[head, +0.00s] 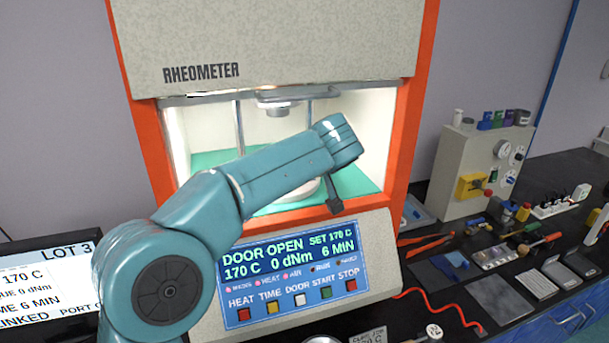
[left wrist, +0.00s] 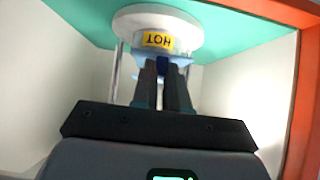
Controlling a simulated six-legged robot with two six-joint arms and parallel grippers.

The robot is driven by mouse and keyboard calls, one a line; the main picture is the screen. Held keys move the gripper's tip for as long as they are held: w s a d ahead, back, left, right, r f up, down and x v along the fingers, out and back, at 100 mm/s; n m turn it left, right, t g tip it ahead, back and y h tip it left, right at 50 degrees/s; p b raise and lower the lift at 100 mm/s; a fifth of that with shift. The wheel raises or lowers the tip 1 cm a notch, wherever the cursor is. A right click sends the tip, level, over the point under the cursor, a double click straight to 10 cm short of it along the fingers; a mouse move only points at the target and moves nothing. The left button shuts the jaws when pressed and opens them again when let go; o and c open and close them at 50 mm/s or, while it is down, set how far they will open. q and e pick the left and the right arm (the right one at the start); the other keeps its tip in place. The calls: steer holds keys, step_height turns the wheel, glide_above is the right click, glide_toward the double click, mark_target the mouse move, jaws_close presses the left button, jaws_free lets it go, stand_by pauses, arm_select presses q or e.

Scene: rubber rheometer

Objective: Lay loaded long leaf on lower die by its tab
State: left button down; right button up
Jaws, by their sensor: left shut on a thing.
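My left arm comes in from the left across the open front of the rheometer and hides much of the chamber in the head view. In the left wrist view my left gripper (left wrist: 163,75) is shut on a blue leaf (left wrist: 147,65), with a darker blue piece between the fingertips. The leaf is at the white round lower die (left wrist: 190,30), which bears a yellow HOT label (left wrist: 158,40). I cannot tell whether leaf and die touch. In the head view the upper die (head: 274,107) hangs above. My right gripper is not in view.
The rheometer's orange frame (head: 405,130) bounds the chamber, with a teal floor (head: 210,159) and upright posts. Its panel (head: 300,265) reads DOOR OPEN, 170 C. Tools, trays and a grey cabinet (head: 470,165) fill the bench at right; a screen (head: 45,285) stands at left.

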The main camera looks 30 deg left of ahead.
arm_select(q)
steer(key=shift+w+a, duration=0.85)
steer(key=shift+a, duration=0.25)
steer(key=shift+w+a, duration=1.9)
steer(key=shift+a, duration=0.2)
steer(key=shift+f+b, duration=0.35)
steer(key=shift+f, duration=0.6)
steer(key=shift+a, duration=0.1)
steer(key=c, duration=1.1)
jaws_free()
